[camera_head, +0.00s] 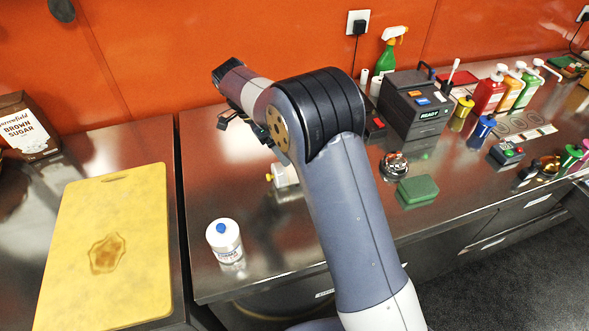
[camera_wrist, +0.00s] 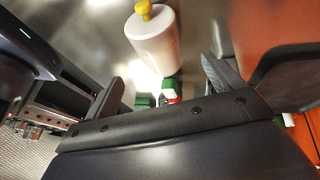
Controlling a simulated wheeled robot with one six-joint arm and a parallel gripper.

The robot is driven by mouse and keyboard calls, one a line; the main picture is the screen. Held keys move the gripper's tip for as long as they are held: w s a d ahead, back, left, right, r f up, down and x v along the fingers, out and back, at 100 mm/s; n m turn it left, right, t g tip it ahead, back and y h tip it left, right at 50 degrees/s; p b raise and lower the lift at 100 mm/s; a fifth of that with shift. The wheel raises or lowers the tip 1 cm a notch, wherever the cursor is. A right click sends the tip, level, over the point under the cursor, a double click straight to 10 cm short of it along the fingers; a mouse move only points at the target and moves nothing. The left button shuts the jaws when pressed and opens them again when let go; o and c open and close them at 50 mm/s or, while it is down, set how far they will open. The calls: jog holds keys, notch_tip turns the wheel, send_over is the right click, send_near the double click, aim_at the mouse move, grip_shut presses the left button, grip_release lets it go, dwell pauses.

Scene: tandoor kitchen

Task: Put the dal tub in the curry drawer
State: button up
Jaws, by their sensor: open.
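My gripper (camera_head: 228,116) is raised over the back of the steel counter, left of my arm's elbow. In the wrist view my gripper (camera_wrist: 165,88) shows two fingers apart with nothing held. A white container with a yellow knob (camera_head: 285,174) stands partly behind my arm; the wrist view shows a white container with a yellow top (camera_wrist: 155,38) beyond the fingers. Another white tub with a blue top (camera_head: 224,238) stands at the front left. I cannot read which is the dal tub. Labelled drawer fronts (camera_head: 495,228) run below the counter edge and look shut; the curry label is unreadable.
A yellow cutting board (camera_head: 125,225) and a brown sugar box (camera_head: 28,128) are left. A dark machine (camera_head: 414,104), a green block (camera_head: 417,188), a metal bowl (camera_head: 394,164) and several bottles (camera_head: 488,92) crowd the right. An orange wall (camera_head: 240,30) stands behind.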

jog(key=p+x, duration=0.1)
jog(key=x, duration=0.7)
jog(key=shift+s+a+f+p, duration=0.1)
jog(key=shift+s+f+p, duration=0.1)
jog(key=shift+p, duration=0.2)
jog(key=c, duration=1.3)
